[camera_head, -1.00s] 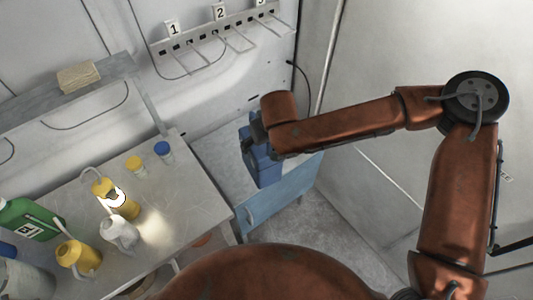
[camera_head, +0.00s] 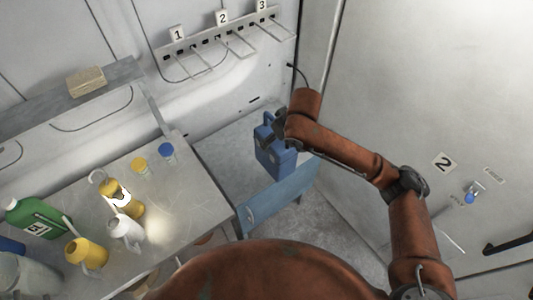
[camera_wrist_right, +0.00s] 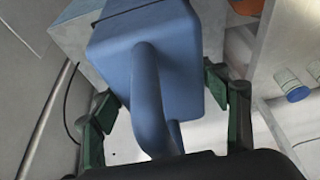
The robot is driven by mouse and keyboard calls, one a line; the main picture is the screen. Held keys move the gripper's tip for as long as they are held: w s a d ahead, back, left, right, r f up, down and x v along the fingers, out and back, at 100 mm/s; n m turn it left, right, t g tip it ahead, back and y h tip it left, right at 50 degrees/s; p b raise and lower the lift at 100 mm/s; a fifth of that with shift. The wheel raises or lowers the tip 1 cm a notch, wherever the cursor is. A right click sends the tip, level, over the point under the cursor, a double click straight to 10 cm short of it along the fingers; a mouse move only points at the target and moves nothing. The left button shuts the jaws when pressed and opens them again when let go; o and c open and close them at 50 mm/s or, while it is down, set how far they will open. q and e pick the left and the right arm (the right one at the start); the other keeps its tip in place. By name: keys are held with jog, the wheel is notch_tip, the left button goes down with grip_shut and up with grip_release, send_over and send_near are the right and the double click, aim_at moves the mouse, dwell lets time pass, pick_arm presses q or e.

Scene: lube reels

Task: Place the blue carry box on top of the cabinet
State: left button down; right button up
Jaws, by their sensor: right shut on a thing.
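The blue carry box (camera_head: 274,157) hangs upright below my right gripper (camera_head: 279,133) in the head view. In the right wrist view the box (camera_wrist_right: 180,60) and its curved handle (camera_wrist_right: 148,95) lie between the two green-edged fingers of that gripper (camera_wrist_right: 165,120), which is shut on the box by its handle. The cabinet (camera_head: 278,199) has a blue front and a grey top. The box appears over the right part of this top; I cannot tell whether it touches. My left gripper is not in view.
A workbench (camera_head: 185,215) left of the cabinet carries yellow and white cans, a green jug (camera_head: 38,218) and small capped jars. A numbered hook rack (camera_head: 222,38) is on the back wall. The cabinet top left of the box is clear.

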jog(key=w+a+f+b, duration=0.2)
jog(key=w+a+f, duration=0.1)
jog(key=w+f, duration=0.9)
jog(key=shift+w+a+f, duration=0.2)
jog(key=shift+w+f, duration=0.2)
jog(key=shift+w, duration=0.4)
jog(key=shift+f, duration=0.1)
jog(key=o, duration=2.1)
jog(key=shift+s+f, duration=0.1)
jog(key=shift+f, duration=0.05)
jog(key=p+v, duration=0.1)
jog(key=v, duration=1.1)
